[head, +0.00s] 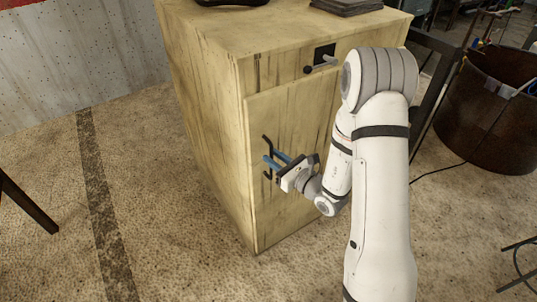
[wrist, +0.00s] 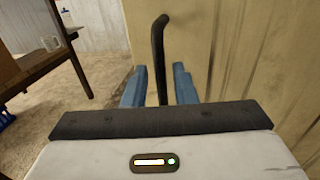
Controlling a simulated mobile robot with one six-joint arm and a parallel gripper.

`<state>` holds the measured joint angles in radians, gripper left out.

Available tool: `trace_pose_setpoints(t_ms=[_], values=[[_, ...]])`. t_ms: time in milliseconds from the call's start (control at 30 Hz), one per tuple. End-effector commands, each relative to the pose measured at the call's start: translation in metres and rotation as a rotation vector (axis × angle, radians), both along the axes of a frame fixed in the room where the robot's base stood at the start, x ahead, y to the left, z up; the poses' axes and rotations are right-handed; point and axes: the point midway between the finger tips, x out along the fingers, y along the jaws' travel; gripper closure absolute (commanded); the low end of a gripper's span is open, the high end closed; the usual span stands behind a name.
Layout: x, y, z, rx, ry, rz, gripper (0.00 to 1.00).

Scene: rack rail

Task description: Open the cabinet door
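The cabinet (head: 205,110) is a pale, stained wooden box in the head view. Its door (head: 283,115) is on the front below a drawer and looks shut. A black vertical bar handle (head: 265,142) is near the door's left edge. My gripper (head: 275,160) is at the handle with its blue fingers pointing at the door. In the wrist view the handle (wrist: 158,50) stands between the two blue fingers, with a narrow gap visible on each side. The fingers look open around it. The handle's lower part is hidden behind the gripper body.
A drawer knob (head: 308,69) sits above the door, close to my arm. Dark items (head: 346,6) lie on the cabinet top. A rusty bin (head: 490,120) stands to the right. The floor (head: 165,220) left of the cabinet is clear.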

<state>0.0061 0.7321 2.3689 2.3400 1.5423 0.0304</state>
Motion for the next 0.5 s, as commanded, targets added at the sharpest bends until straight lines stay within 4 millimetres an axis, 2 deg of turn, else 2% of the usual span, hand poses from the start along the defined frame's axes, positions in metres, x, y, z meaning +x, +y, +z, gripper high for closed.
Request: trace_pose_setpoints(t_ms=[133, 433, 500], values=[[0.0091, 0.0097, 0.0004, 0.000, 0.000, 0.001, 0.75], [0.0117, 0.0112, 0.0001, 0.000, 0.000, -0.001, 0.75], [0.0116, 0.0111, 0.0001, 0.000, 0.000, -0.001, 0.80]])
